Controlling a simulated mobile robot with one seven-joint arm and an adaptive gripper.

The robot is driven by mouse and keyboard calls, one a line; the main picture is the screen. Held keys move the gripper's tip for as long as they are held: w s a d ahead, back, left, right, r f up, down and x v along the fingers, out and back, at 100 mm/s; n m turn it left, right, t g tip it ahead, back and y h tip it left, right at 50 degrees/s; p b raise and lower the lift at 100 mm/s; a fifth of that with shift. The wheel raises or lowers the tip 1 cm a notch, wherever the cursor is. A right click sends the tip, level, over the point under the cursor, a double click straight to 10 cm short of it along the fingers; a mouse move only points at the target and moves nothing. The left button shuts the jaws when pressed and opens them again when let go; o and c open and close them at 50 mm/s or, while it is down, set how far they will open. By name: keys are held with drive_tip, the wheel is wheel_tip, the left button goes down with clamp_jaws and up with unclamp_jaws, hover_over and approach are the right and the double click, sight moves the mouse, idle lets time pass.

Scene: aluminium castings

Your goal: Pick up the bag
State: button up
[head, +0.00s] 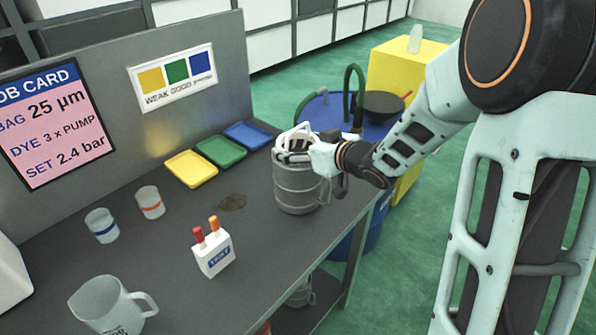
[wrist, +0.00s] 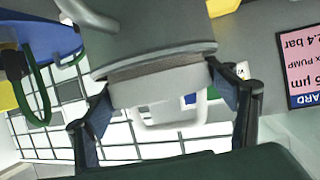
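A grey metal housing (head: 297,190) stands upright on the bench near its right edge. The bag's white collar and loop handle (head: 291,134) stand at its top. In the wrist view the white collar (wrist: 165,88) lies between my fingertips, with a narrow brownish band between it and the metal housing (wrist: 150,32). My gripper (head: 312,156) is at the housing's mouth. Its two fingers (wrist: 161,85) sit against opposite sides of the collar and appear shut on it. The bag's lower part is hidden inside the housing.
A white bottle holder (head: 214,254), a jug (head: 105,305), two cups (head: 102,226) and coloured trays (head: 190,168) stand on the bench. A brown stain (head: 231,203) lies left of the housing. A blue drum (head: 322,112) with green hose stands behind the bench.

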drive_tip(key=c, duration=1.2)
drive_tip(key=shift+o, duration=0.2)
drive_tip(key=shift+r, duration=0.1)
